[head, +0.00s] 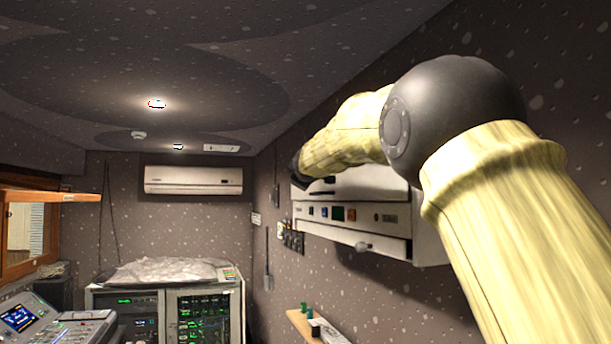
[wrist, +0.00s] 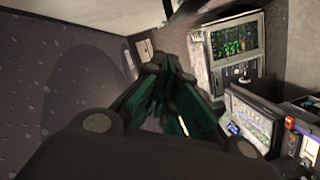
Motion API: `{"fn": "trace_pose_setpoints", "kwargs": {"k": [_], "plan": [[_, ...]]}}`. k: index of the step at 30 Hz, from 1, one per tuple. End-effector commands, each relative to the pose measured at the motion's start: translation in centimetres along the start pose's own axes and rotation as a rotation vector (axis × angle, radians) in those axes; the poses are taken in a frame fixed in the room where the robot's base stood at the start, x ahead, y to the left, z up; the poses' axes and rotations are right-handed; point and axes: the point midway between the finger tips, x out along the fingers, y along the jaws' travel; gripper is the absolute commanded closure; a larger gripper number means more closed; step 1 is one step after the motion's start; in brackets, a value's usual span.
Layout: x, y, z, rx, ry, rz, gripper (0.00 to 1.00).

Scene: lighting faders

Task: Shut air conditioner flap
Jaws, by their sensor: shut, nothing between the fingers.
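A white air conditioner (head: 193,180) hangs high on the back wall, and its flap looks flush, though it is too small to be sure. A nearer white wall unit (head: 350,190) on the right wall has a control strip and a lower panel with a pale knob (head: 362,246). A dark gap shows at the lower panel's right end. My gripper (wrist: 165,95) is shut and empty in the wrist view. In the head view my arm covers part of the nearer unit's top, and only a dark bit of the gripper (head: 297,172) shows at its left end.
An equipment rack (head: 165,298) with a crumpled cover stands at the back. A mixing console (head: 55,322) is at lower left. A small wooden shelf (head: 302,324) juts from the right wall. The middle of the room, in front of the air conditioner, looks open.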

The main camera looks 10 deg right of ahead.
Motion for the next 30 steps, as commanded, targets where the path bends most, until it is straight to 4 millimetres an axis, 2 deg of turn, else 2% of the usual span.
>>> {"fn": "trace_pose_setpoints", "kwargs": {"k": [1,3,21,30], "plan": [[-0.3,0.3,-1.0,-0.002,0.001,0.001,1.00],[-1.1,-0.1,-0.4,0.001,0.000,0.002,1.00],[-8.5,0.0,-0.4,0.000,0.000,0.002,1.00],[-10.1,0.1,-0.5,0.000,0.000,0.001,1.00]]}}
